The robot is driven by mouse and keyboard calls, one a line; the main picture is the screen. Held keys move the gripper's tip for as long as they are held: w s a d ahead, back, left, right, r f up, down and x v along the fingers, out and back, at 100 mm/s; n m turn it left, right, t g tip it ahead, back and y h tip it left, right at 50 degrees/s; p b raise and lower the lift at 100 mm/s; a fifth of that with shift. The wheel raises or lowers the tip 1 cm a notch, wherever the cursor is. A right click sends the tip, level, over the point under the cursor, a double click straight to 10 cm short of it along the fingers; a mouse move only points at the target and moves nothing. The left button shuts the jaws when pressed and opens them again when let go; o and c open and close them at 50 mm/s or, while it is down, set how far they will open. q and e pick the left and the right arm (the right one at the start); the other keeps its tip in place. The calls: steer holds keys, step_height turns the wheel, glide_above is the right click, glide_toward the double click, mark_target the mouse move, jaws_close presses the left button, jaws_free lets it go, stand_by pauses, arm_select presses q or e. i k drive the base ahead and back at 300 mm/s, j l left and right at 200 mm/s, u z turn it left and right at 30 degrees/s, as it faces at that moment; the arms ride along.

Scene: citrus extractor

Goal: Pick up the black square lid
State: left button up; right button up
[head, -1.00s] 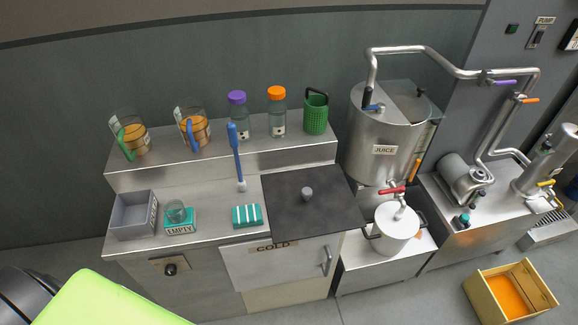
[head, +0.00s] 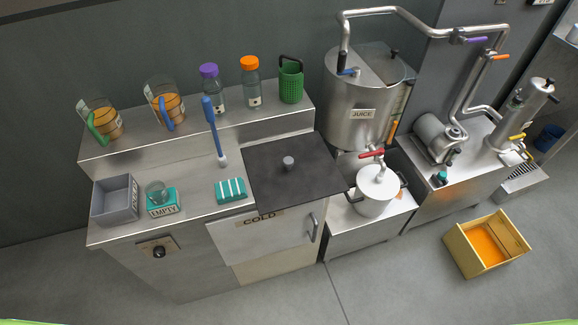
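The black square lid (head: 300,180) lies flat on top of the counter, over the cabinet marked COLD. A round grey knob (head: 288,163) stands up near its middle. The lid's front right corner reaches past the counter edge. What lies under the lid is hidden. Neither of my grippers shows in the head view.
Left of the lid are a striped teal sponge (head: 230,190), a blue-handled brush (head: 213,135), a teal EMPTY holder (head: 163,208) and a grey bin (head: 115,198). Jugs, bottles and a green basket (head: 291,82) line the shelf behind. A white pot (head: 376,192) stands to the right.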

mark_target(284, 173)
steer(key=i+l, duration=0.1)
steer(key=l, duration=0.3)
steer(key=i+l, duration=0.15)
steer(key=l, duration=0.25)
steer(key=i+l, duration=0.1)
steer(key=l, duration=0.3)
steer(key=i+l+u, duration=0.1)
steer(key=l, duration=0.3)
steer(key=l+u, duration=0.1)
steer(key=u, duration=0.65)
steer(key=l+u, duration=0.2)
steer(key=u, duration=0.15)
steer(key=i, duration=0.05)
